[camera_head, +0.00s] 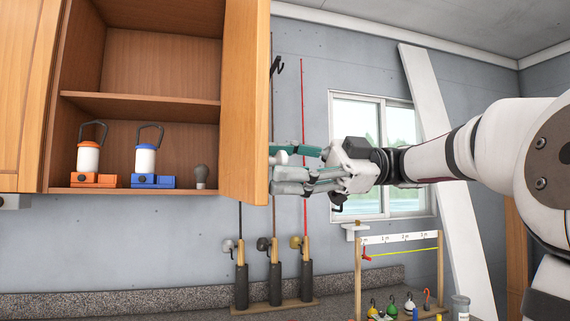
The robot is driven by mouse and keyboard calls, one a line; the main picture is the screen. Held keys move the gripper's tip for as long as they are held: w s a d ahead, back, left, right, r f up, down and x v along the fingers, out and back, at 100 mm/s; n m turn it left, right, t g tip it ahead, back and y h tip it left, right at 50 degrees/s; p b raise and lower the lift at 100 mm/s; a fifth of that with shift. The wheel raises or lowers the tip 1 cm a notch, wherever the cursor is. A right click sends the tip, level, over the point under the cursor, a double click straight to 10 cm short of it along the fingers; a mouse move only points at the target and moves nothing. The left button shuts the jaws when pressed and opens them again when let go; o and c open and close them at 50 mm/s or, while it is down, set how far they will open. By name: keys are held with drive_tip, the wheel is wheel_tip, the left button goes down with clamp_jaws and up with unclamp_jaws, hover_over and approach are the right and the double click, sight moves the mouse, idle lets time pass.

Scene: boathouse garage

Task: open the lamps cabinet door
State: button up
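The wooden cabinet (142,103) at upper left stands open, and its inside shows. Its door (246,104) is swung far out toward me, seen at a steep angle on the right of the opening. Inside are an orange-based lantern (88,160), a blue-based lantern (146,160) and a small grey bulb (201,176) on the lower shelf. My gripper (282,168) is at the door's outer face, near its lower right edge. Its fingers point left, with a small pale piece between them that may be the handle. Their tips are partly hidden, so I cannot tell whether they grip it.
Several fishing rods (275,280) stand in a rack below the door. A white plank (450,170) leans beside the window (372,118). A speckled counter (120,303) runs along the bottom.

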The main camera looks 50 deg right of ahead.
drive_tip(key=v, duration=1.2)
drive_tip(key=shift+d, duration=0.1)
idle(0.5)
